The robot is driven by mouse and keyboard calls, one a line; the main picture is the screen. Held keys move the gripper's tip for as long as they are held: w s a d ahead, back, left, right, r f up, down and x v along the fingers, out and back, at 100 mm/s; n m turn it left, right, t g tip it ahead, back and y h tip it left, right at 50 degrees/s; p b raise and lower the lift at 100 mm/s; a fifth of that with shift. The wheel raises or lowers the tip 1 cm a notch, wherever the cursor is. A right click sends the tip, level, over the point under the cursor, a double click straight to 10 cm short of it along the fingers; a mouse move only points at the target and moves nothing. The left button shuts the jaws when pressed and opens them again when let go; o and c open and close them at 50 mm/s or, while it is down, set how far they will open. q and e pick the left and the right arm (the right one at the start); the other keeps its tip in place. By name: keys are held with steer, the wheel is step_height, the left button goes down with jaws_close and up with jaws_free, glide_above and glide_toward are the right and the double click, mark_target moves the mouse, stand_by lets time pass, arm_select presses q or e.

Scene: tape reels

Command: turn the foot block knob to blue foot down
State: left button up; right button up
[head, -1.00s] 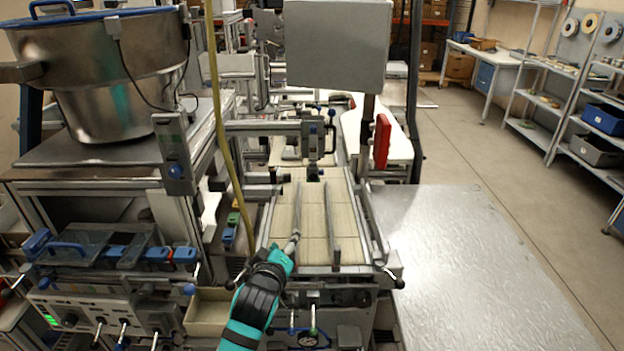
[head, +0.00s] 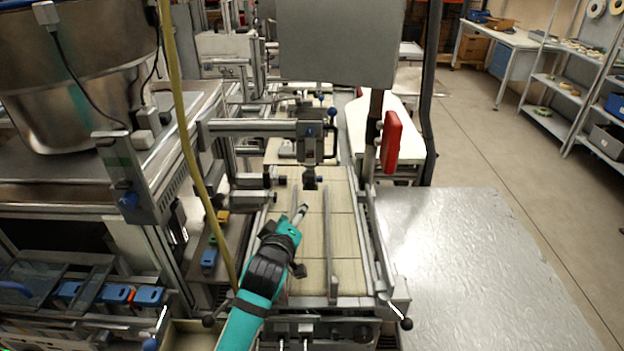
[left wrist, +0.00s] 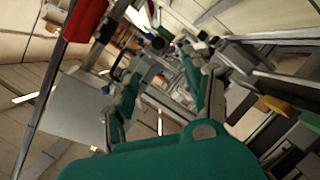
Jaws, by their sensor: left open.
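A grey clamp block (head: 312,145) hangs on a horizontal rail over the pale tiled bed, with a blue knob (head: 310,132) on its front and a blue-topped lever (head: 332,113) beside it. A dark foot (head: 310,180) points down below it. I cannot tell for certain which part is the foot block knob. My left gripper (head: 303,209) is in front of and below this block, above the bed and apart from the foot. In the left wrist view the left gripper (left wrist: 158,85) has its fingers apart with nothing between them. My right gripper is out of view.
A yellow hose (head: 185,140) hangs left of my arm. Metal rails (head: 327,240) run along the pale bed. A grey panel (head: 335,42) stands above and behind the block, with a red part (head: 390,142) to its right. A bare metal table (head: 470,260) lies right.

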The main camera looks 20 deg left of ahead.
arm_select(q)
steer(key=p, duration=0.2)
glide_toward(309, 186)
steer(key=x, duration=0.7)
steer(key=shift+w, duration=0.25)
steer(key=shift+w+a+f, duration=0.1)
steer(key=shift+w+f, duration=0.1)
steer(key=shift+w, duration=0.55)
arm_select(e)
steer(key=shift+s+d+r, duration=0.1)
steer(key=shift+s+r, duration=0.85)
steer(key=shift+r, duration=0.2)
arm_select(q)
steer(key=shift+c, duration=0.2)
jaws_close()
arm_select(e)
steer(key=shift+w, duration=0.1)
